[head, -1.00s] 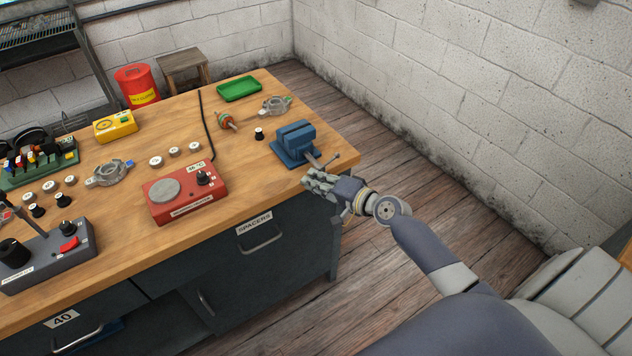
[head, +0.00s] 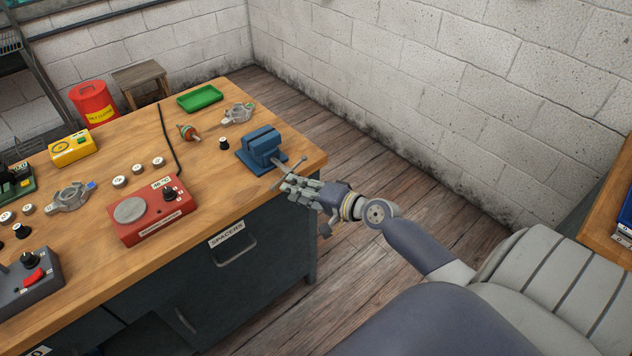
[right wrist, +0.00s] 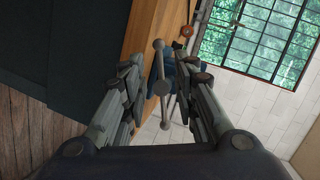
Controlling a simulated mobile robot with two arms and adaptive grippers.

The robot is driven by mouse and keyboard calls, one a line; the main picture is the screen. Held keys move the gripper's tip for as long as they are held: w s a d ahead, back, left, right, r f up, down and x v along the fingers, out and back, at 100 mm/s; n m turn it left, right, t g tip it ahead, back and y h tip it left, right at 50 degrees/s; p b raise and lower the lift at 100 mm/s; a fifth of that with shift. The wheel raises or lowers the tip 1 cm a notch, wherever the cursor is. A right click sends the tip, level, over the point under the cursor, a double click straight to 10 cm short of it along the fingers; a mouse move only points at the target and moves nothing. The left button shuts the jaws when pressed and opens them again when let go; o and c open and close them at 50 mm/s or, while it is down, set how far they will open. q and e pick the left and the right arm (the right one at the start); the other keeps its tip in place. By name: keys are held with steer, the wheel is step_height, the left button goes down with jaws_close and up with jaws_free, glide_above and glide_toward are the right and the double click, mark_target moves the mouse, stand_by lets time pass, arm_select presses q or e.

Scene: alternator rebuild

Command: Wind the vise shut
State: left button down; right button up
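The blue vise (head: 262,147) stands at the right end of the wooden bench, near its front edge. Its grey screw and handle bar (head: 289,170) stick out past the edge towards my right gripper (head: 287,187). In the right wrist view the handle bar (right wrist: 159,70) lies between the two spread fingers of the right gripper (right wrist: 156,92), with the blue vise body (right wrist: 172,72) partly hidden behind the right finger. The fingers look apart from the bar. Whether the jaws of the vise are apart is too small to tell. My left gripper is in neither view.
On the bench (head: 240,183) stand a red heater box (head: 152,212), a green tray (head: 200,98), a small rotor (head: 189,133), a metal housing (head: 238,113) and a black-sided jar (head: 224,143). The bench drawers (head: 235,250) are below. The floor right of the bench is clear.

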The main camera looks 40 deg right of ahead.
steer(key=v, duration=0.7)
steer(key=shift+s, duration=0.1)
stand_by(0.4)
steer(key=s+d+f+n+g+h, duration=0.15)
steer(key=s+f, duration=0.25)
steer(key=f, duration=0.6)
steer(key=s+f+n+g+h, duration=0.1)
steer(key=s+f+g, duration=0.25)
steer(key=f, duration=0.75)
steer(key=s+d+f+n+g+h, duration=0.15)
steer(key=s+f, duration=0.35)
steer(key=f, duration=0.5)
steer(key=s+a+f+n+g, duration=0.2)
steer(key=s+f, duration=0.4)
steer(key=s, duration=0.3)
steer(key=s+a+f+n+g, duration=0.2)
steer(key=s+a+f+n, duration=0.2)
steer(key=s, duration=0.5)
steer(key=s+a+f+n+g, duration=0.2)
steer(key=s+a+f+n, duration=0.1)
steer(key=s+a+f, duration=0.4)
step_height(320, 180, down, 2)
steer(key=s, duration=0.2)
steer(key=shift+s+n+h, duration=0.25)
steer(key=shift+n+h, duration=0.05)
steer(key=shift+a+g, duration=0.1)
steer(key=shift+g, duration=0.15)
